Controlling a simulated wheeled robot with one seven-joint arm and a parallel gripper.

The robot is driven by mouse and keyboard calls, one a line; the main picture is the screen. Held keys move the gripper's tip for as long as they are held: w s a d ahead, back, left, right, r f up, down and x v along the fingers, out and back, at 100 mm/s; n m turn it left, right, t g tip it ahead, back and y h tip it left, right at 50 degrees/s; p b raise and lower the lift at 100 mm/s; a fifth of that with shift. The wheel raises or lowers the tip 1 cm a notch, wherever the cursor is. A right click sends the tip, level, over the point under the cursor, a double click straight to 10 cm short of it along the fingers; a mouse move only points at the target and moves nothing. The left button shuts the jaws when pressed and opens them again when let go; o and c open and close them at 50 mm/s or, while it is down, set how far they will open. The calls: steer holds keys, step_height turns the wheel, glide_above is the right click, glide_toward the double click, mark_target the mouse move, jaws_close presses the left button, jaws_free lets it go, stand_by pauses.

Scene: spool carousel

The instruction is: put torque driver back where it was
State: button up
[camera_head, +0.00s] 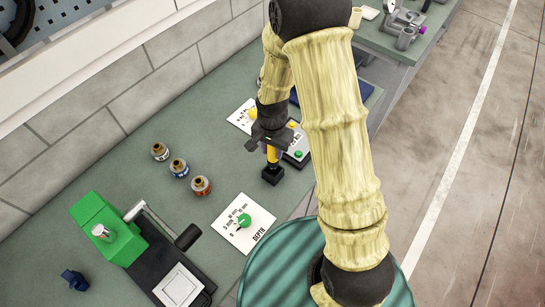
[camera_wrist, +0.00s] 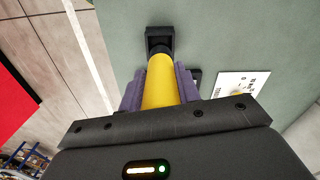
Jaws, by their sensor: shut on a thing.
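The torque driver (camera_wrist: 160,82) has a yellow cylindrical body. My gripper (camera_wrist: 158,90) is shut around it, with one purple finger on each side. In the head view my gripper (camera_head: 268,150) is over the green bench, and the driver's yellow part (camera_head: 272,156) shows just below the fingers. A black square block (camera_head: 272,174) is at the driver's lower end; it also shows in the wrist view (camera_wrist: 160,40). I cannot tell whether the driver is seated in this block or above it. The driver's upper end is hidden by the gripper.
A control box (camera_head: 298,152) with a green button is close right of the gripper. A DEPTH card (camera_head: 262,235) with a green knob lies nearer. A green-and-black machine (camera_head: 105,228) is at lower left. My arm hides part of the bench.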

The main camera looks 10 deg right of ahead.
mark_target(273, 159)
steer(key=shift+f, duration=0.35)
steer(key=shift+f+p, duration=0.7)
steer(key=shift+f, duration=1.4)
steer(key=shift+f, duration=0.15)
steer(key=o, duration=1)
steer(key=shift+r+b, duration=2)
steer(key=shift+r, duration=4.2)
